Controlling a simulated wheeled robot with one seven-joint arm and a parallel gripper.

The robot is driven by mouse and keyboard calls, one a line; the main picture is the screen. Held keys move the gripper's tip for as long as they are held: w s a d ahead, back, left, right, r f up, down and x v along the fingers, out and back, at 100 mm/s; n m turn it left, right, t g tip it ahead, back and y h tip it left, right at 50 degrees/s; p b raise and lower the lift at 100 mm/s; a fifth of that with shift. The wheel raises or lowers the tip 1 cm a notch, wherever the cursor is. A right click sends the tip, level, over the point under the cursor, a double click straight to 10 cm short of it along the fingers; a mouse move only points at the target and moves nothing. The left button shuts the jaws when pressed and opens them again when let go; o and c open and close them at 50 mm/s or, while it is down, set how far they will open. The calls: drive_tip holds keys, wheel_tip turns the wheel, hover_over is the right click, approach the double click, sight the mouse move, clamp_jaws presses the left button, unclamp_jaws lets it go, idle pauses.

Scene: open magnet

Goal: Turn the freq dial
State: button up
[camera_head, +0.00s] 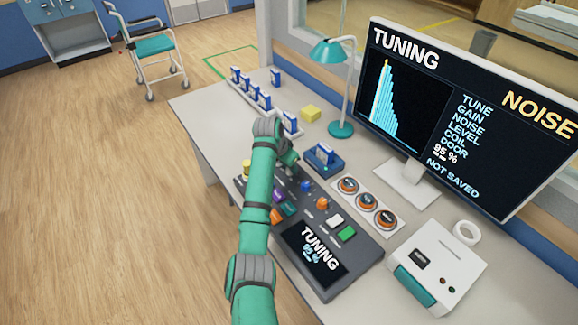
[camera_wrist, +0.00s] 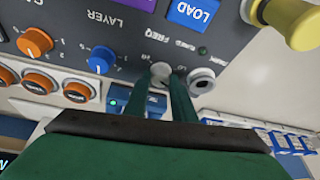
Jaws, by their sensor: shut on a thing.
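The freq dial (camera_wrist: 160,70) is a small pale grey knob on the dark console panel, with the FREQ lettering near it in the wrist view. My gripper (camera_wrist: 161,80) has its two green fingers on either side of the dial, shut on it. In the head view, my arm hides the dial. The console (camera_head: 355,262) has a small display (camera_head: 314,252) reading TUNING with a percentage. The monitor (camera_head: 460,110) shows a bar graph, TUNING, 95 % and NOT SAVED.
A grey socket-like ring (camera_wrist: 202,80) sits close beside the dial. Blue (camera_wrist: 102,59) and orange (camera_wrist: 35,41) knobs and a yellow knob (camera_wrist: 290,20) are nearby. A teal lamp (camera_head: 341,130), a blue tray (camera_head: 324,160) and a white device (camera_head: 437,262) stand around the console.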

drive_tip(key=shift+n, duration=0.5)
drive_tip(key=o, duration=1.1)
drive_tip(key=shift+c, duration=0.2)
drive_tip(key=shift+r, duration=0.1)
drive_tip(key=v, duration=1)
drive_tip(key=shift+s+r, duration=0.25)
drive_tip(key=shift+r, duration=0.05)
drive_tip(key=shift+d, duration=0.15)
